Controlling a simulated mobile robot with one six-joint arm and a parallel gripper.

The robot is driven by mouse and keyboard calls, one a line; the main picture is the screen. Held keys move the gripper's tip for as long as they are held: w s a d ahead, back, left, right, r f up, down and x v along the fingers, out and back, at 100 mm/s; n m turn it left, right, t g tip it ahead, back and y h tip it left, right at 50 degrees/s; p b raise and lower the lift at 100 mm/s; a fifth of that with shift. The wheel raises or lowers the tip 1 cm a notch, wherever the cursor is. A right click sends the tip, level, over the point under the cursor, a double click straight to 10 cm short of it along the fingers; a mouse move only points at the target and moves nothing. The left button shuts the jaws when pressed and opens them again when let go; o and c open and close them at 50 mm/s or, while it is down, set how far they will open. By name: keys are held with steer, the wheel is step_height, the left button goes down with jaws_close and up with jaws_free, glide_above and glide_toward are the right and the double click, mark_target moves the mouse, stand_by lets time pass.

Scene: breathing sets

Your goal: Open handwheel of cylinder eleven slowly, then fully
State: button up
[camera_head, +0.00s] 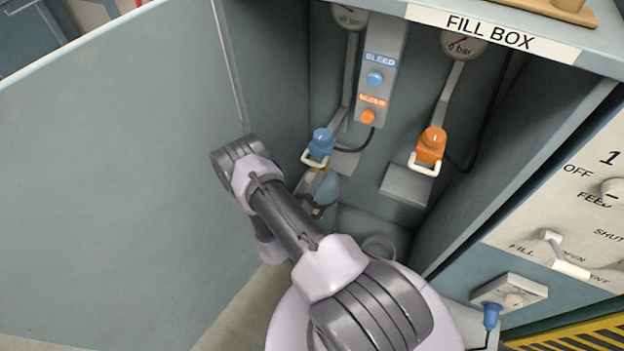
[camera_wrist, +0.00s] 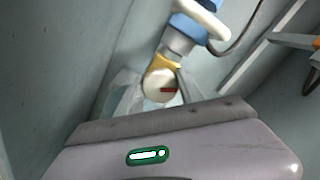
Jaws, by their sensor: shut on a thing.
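In the wrist view my gripper (camera_wrist: 157,90) is shut on a round cream handwheel (camera_wrist: 158,86) with a small red mark on its face. One finger lies on each side of it. A yellow valve body (camera_wrist: 165,62) sits behind the handwheel, below a blue connector (camera_wrist: 188,28) with a white loop handle. In the head view a pale blue cylinder (camera_head: 326,190) stands under the blue connector (camera_head: 321,143), partly hidden by my arm. My gripper is mostly hidden there too. No cylinder number is readable.
The fill box's open door (camera_head: 110,170) fills the left. An orange connector (camera_head: 431,146) with a white loop hangs at the right, above an empty round holder (camera_head: 380,247). Blue bleed (camera_head: 375,78) and orange bleed (camera_head: 367,116) buttons and a gauge (camera_head: 464,42) are above.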

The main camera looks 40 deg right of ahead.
steer(key=o, duration=1.4)
steer(key=shift+a, duration=0.15)
steer(key=p+v, duration=0.4)
steer(key=v, duration=1.3)
steer(key=shift+s+a, duration=0.15)
